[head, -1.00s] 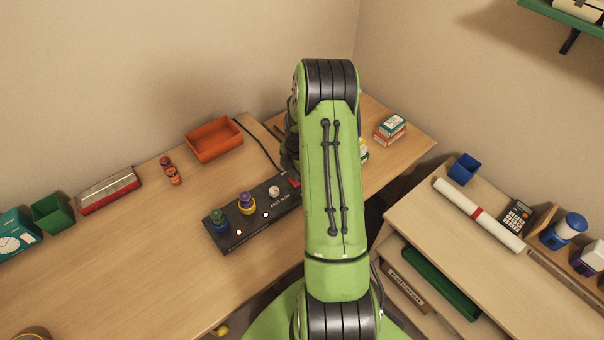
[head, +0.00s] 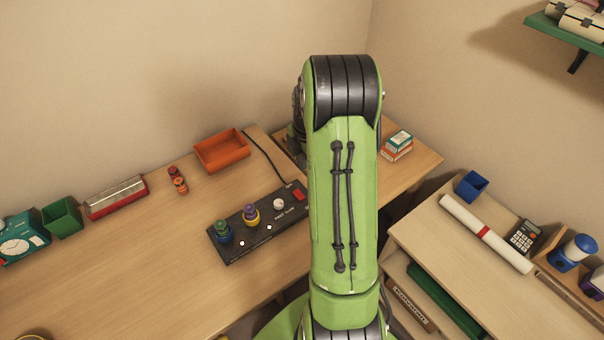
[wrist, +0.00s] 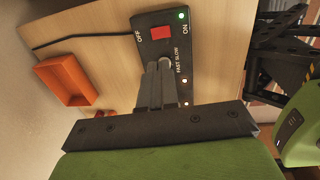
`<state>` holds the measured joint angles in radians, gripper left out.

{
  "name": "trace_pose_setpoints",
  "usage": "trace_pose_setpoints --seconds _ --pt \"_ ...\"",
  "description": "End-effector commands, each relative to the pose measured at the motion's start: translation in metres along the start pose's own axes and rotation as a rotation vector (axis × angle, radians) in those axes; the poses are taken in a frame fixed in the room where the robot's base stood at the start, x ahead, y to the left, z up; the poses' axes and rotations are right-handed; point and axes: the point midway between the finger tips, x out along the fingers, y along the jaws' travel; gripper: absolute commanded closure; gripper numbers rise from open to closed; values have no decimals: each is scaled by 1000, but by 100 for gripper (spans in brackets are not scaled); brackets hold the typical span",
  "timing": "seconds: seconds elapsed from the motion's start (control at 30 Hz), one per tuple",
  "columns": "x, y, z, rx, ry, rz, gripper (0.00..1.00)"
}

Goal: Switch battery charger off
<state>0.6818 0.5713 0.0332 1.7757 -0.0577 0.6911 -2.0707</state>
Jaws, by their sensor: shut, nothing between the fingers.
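In the wrist view the charger (wrist: 149,19) shows the red switch (wrist: 160,34) between the OFF and ON labels. A green light (wrist: 180,15) glows near ON. My gripper (wrist: 160,66) is shut and empty over the charger, its tips close to the red switch in the picture. I cannot tell whether they touch. The gripper hides part of the charger. In the head view my arm hides the gripper.
An orange tray (head: 222,151) stands behind the charger, with a black cable (head: 262,150) beside it. Small red batteries (head: 178,180), a red-and-silver case (head: 116,198) and a green bin (head: 62,217) stand to the left.

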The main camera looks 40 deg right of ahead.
Motion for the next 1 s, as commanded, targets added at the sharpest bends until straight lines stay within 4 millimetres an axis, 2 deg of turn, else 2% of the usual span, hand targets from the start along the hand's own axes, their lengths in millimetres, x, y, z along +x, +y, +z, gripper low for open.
trace_pose_setpoints --seconds 0.03,0.4,0.57,0.67,1.0 --pt "11 3 -1 -3 -2 5 100" --pt "2 8 -3 0 -1 2 100" --pt "5 8 -3 0 0 1 100" --pt "18 8 -3 -1 2 -1 100" --pt "93 7 -3 0 2 -2 100"
